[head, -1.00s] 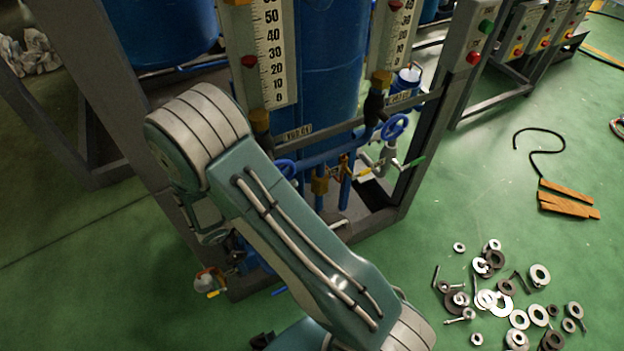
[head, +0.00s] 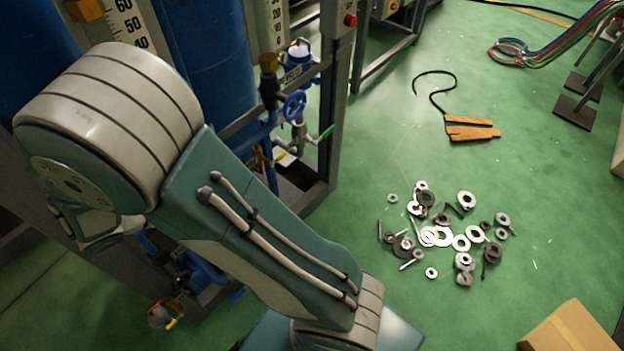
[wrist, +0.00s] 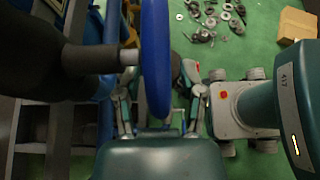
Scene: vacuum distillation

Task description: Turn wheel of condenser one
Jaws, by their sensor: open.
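A blue handwheel (wrist: 155,60) stands edge-on in the middle of the wrist view, with a dark valve stem (wrist: 95,58) joining it from the left. My gripper (wrist: 158,95) is open, with one finger on each side of the wheel's rim. I cannot tell whether either finger touches it. In the head view my arm hides the gripper and this wheel. Another blue handwheel (head: 294,104) shows there on the frame, right of the blue column (head: 205,65).
The grey metal frame (head: 327,130) with pipes stands close by my arm. Washers and bolts (head: 440,235) lie scattered on the green floor. Orange-brown pieces (head: 470,130) and a cardboard box (head: 570,328) lie farther right.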

